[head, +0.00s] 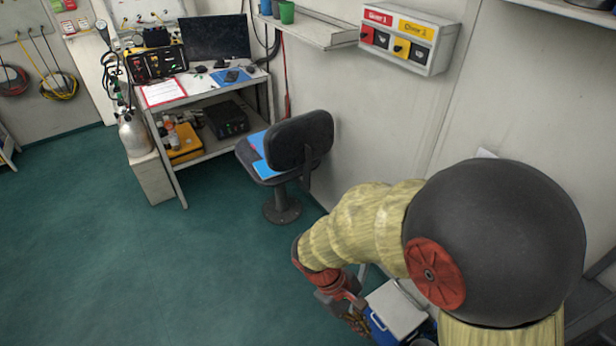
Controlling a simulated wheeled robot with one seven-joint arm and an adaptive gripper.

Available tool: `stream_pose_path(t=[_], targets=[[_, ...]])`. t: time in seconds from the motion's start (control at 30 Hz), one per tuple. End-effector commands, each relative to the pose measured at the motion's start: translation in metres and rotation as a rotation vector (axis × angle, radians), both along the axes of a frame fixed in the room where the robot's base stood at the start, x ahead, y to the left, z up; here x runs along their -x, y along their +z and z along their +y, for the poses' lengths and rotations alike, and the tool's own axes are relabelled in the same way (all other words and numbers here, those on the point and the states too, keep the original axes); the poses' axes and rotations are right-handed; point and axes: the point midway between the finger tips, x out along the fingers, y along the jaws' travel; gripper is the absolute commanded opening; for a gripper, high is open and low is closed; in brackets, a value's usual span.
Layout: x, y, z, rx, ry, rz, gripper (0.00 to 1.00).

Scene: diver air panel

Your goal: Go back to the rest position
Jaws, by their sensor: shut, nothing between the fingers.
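My gripper (357,321) shows in the head view near the bottom edge, right of centre. It points down, with its fingers shut and nothing visible in them. My arm is bent down in front of the right-hand wall. The gripper is beside a blue and white box (397,308) on the floor, which my arm partly hides. I cannot tell whether the two touch.
An office chair (299,140) with blue papers stands beyond the arm. A desk (196,88) with a monitor is at the back, a gas cylinder (133,133) beside it. A diver panel (408,40) hangs on the right wall. The green floor (130,270) at left is clear.

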Motion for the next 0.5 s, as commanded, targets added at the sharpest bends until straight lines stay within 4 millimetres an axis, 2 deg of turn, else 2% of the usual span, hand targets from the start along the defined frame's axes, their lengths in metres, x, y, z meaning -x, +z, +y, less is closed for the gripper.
stream_pose_path(t=[0.03, 0.27, 0.5], targets=[[-0.001, 0.015, 0.002, -0.053, -0.055, -0.052, 0.00], [-0.002, 0.077, 0.006, -0.263, -0.275, -0.265, 0.00], [0.000, 0.145, -0.004, -0.441, -0.459, -0.503, 0.00]])
